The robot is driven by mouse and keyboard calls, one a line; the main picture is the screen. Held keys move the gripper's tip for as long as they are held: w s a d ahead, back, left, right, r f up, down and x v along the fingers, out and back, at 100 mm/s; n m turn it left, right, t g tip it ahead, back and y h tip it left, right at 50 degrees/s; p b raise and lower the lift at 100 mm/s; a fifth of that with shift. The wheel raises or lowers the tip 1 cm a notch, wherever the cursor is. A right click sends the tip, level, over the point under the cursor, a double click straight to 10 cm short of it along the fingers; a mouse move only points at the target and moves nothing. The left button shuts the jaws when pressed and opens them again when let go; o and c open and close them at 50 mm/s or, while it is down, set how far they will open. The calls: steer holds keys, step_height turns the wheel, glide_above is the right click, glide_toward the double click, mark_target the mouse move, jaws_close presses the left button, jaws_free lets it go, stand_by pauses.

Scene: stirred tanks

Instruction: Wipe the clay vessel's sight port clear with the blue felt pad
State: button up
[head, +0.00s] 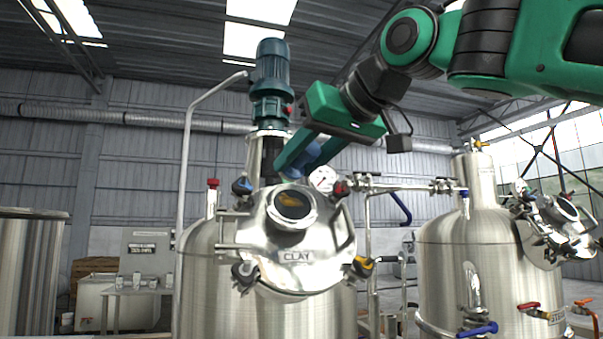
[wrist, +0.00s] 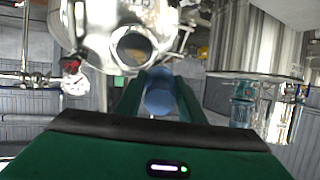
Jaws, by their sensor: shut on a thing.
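The clay vessel (head: 265,315) is a steel tank with a round tilted lid marked CLAY. Its sight port (head: 291,204) is a round, steel-rimmed window, dark with an orange-yellow patch inside; it also shows in the wrist view (wrist: 133,47). I cannot tell how clouded the glass is. My green gripper (head: 289,170) is shut on the blue felt pad (head: 309,157), just above and behind the port in the head view. In the wrist view the pad (wrist: 158,93) sits between my fingers (wrist: 160,84), close to the port's rim; contact is not clear.
Clamp knobs and a pressure gauge (head: 323,179) ring the lid near my gripper. A blue-green motor (head: 270,85) stands on the vessel behind. A bent steel pipe (head: 186,180) rises at its left. Another steel tank (head: 455,270) with valves stands at the right.

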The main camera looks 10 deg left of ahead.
steer(key=shift+w+a+f, duration=0.5)
steer(key=shift+w+a, duration=0.2)
steer(key=shift+w, duration=0.4)
steer(key=shift+w+a+f, duration=0.55)
steer(key=shift+w+a, duration=0.1)
steer(key=shift+w, duration=0.4)
steer(key=shift+w+a+f, duration=0.5)
steer(key=shift+w+a, duration=0.2)
steer(key=shift+w, duration=0.4)
steer(key=shift+w+a+f, duration=0.2)
steer(key=shift+w+f, duration=0.1)
steer(key=shift+w, duration=0.05)
steer(key=shift+w+d+r, duration=0.1)
steer(key=shift+w+d, duration=0.3)
steer(key=shift+d, duration=0.35)
steer(key=shift+w+d, duration=0.4)
steer(key=shift+d, duration=0.35)
steer(key=shift+w+d, duration=0.5)
steer(key=shift+d, duration=0.2)
steer(key=shift+w+d, duration=0.5)
steer(key=shift+d, duration=0.2)
steer(key=shift+s, duration=0.1)
steer(key=shift+s+a, duration=0.55)
steer(key=shift+a, duration=0.4)
steer(key=shift+s+a, duration=0.6)
steer(key=shift+a, duration=0.4)
steer(key=shift+s+a, duration=0.55)
steer(key=shift+a, duration=0.4)
